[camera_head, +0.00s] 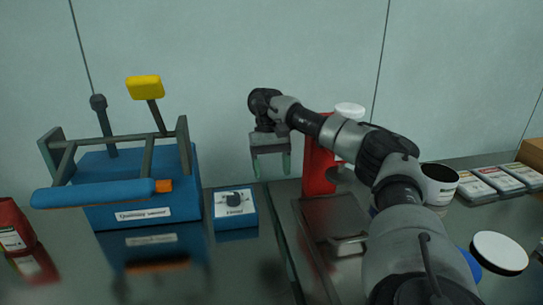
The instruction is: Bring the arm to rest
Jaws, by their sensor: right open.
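My right arm reaches in from the lower right and bends over toward the middle of the bench. Its gripper (271,165) points down with its two fingertips apart and nothing between them. It hangs in front of the pale wall, to the right of and higher than a small blue box (235,208) with a dark knob on top. The gripper appears clear of the things around it. My left gripper is not in view.
A blue machine (141,192) with a grey frame and yellow-topped lever stands left. A red container (319,168) and metal tray (335,217) are beside my arm. A white-rimmed pot (439,184), labelled boxes (498,179) and a white lid (499,252) lie right. A red object (14,226) is far left.

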